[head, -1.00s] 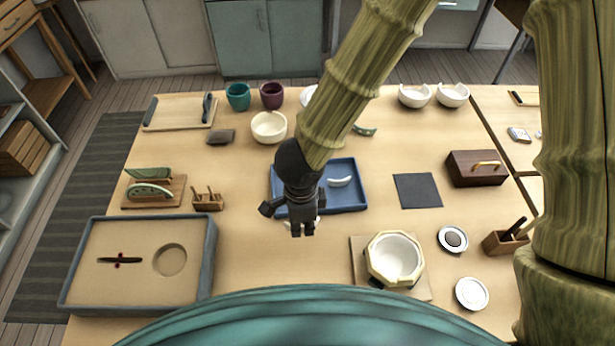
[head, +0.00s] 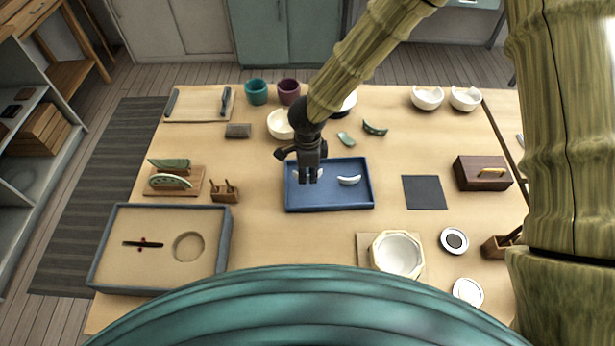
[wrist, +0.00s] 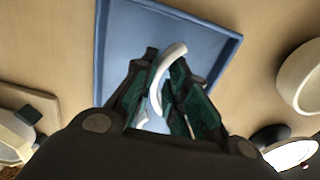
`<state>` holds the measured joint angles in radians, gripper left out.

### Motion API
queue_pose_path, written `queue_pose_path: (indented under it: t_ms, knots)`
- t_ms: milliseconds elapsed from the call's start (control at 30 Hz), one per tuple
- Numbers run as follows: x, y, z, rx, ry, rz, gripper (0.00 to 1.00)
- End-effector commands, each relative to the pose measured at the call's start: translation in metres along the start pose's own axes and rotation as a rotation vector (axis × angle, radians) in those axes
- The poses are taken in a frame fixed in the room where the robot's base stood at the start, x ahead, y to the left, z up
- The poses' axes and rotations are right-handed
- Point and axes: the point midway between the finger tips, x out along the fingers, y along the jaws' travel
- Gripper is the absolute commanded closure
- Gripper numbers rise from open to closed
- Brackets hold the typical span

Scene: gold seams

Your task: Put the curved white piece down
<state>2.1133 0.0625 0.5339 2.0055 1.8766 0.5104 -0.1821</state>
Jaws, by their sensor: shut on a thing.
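My gripper (head: 312,177) is over the left part of the blue tray (head: 328,206). It is shut on a curved white piece (wrist: 165,70), which shows between the fingers in the wrist view, with the tray (wrist: 112,40) behind it. A little of this piece also shows beside the fingertips in the head view (head: 320,174). A second curved white piece (head: 349,180) lies in the right part of the tray. I cannot tell how far the held piece is above the tray floor.
Two green curved shards (head: 375,129) (head: 346,139) lie behind the tray, near a cream bowl (head: 280,124). A dark mat (head: 424,192) and a wooden box (head: 482,173) are to the right. A sand-coloured tray (head: 150,218) is at front left. An octagonal bowl (head: 397,254) stands in front.

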Motion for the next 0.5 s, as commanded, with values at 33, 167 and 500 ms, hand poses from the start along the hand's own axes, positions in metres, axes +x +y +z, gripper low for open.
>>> queue_pose_path:
  t_ms: [33, 167, 500]
  knots:
    - [0.004, 0.001, 0.001, -0.002, 0.001, 0.001, 1.0]
    - [0.017, 0.001, 0.001, -0.003, 0.002, 0.001, 1.0]
    - [0.031, 0.001, 0.0, -0.001, 0.0, 0.0, 1.0]
